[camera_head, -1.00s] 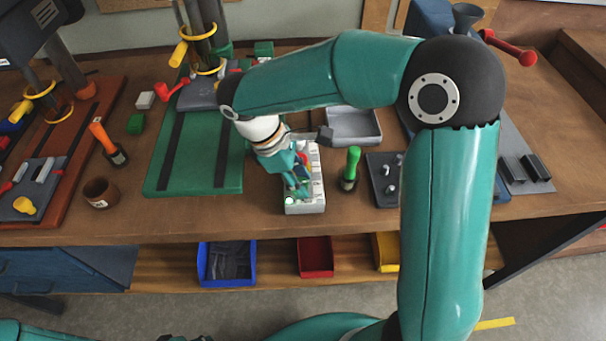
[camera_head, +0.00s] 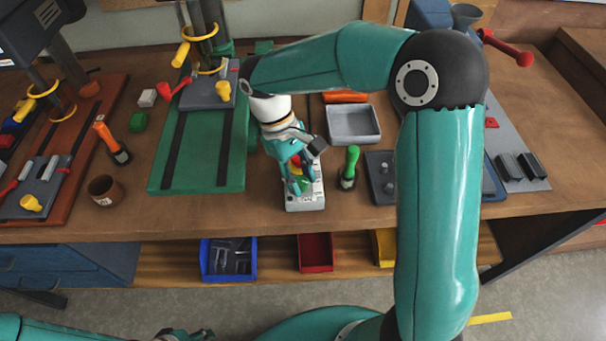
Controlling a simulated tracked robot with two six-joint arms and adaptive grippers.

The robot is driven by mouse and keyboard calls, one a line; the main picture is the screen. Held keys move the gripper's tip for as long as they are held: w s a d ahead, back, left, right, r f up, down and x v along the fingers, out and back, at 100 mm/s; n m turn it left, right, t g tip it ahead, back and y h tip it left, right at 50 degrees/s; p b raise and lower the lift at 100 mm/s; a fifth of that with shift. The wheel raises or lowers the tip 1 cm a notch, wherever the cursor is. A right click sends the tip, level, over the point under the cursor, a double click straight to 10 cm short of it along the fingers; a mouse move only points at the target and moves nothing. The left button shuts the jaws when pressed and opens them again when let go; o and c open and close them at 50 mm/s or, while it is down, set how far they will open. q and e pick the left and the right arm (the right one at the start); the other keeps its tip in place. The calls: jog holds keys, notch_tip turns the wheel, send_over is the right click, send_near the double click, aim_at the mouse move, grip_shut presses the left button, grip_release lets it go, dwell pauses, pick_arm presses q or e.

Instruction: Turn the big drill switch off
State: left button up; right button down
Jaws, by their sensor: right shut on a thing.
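A pale grey switch box (camera_head: 306,203) lies on the workbench, right of the green drill base. My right gripper (camera_head: 299,186) reaches down over it from behind, its fingers shut on a small part on the box top. The fingers hide most of that part, so I cannot tell which switch it is or how it is set. Red and green bits show between and beside the fingers. A big drill stand with a green base (camera_head: 232,165) and yellow-ringed column stands to the left. Dark parts at the bottom edge, at the end of my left arm, may be my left gripper (camera_head: 190,335), mostly cut off.
A green-handled tool (camera_head: 349,168) stands close right of the box. Behind it is a grey tray (camera_head: 353,124). A dark panel (camera_head: 378,170) lies further right, partly behind my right arm. An orange-handled tool (camera_head: 112,143) and brown cup (camera_head: 104,190) stand left.

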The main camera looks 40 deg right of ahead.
dwell(0.3)
jog(key=c, duration=1.1)
grip_release()
jog(key=shift+w+a, duration=0.1)
jog(key=shift+r, duration=0.15)
jog(key=v, duration=1.1)
jog(key=shift+w+r, duration=0.2)
jog(key=shift+r, duration=0.1)
